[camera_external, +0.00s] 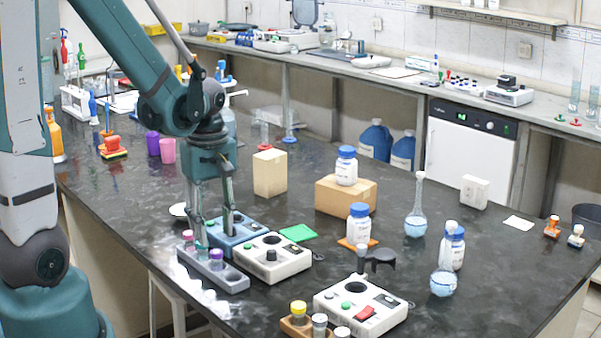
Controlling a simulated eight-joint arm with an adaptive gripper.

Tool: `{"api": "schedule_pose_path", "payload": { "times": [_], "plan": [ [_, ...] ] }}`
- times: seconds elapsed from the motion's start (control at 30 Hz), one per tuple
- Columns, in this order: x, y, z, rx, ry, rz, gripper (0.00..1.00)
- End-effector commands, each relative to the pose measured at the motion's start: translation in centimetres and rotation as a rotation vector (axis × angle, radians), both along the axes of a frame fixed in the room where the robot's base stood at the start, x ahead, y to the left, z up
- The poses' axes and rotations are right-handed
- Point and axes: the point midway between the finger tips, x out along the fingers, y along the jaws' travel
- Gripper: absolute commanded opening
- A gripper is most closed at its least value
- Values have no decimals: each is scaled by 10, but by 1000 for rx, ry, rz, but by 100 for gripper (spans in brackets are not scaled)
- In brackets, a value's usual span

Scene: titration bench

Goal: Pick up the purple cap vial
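The purple cap vial (217,258) stands upright in a grey rack (232,284) near the left front edge of the dark bench. A vial with a pinkish-red cap (188,238) stands at the rack's far left end. My gripper (214,237) points down over the rack, with its two fingers apart and nothing visible held between them. The fingertips are close to the rack, behind and slightly above the purple cap in the picture. I cannot tell whether a finger touches any vial.
A blue device (233,241) and a white device (271,258) stand right behind and beside the rack. Another white device (360,308) and a wooden vial holder (296,325) are at the front. Bottles, flasks and boxes stand farther right. Bare bench lies at the lower right.

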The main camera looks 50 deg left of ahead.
Motion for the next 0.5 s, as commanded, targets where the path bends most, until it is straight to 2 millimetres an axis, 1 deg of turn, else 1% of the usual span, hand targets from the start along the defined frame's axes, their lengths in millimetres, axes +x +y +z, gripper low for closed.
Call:
{"api": "schedule_pose_path", "payload": {
  "times": [0.1,0.2,0.5],
  "plan": [
    [1,0,-9,0,0,0,35],
    [0,0,-13,0,0,0,35],
    [0,0,-15,0,0,0,35]
  ]
}}
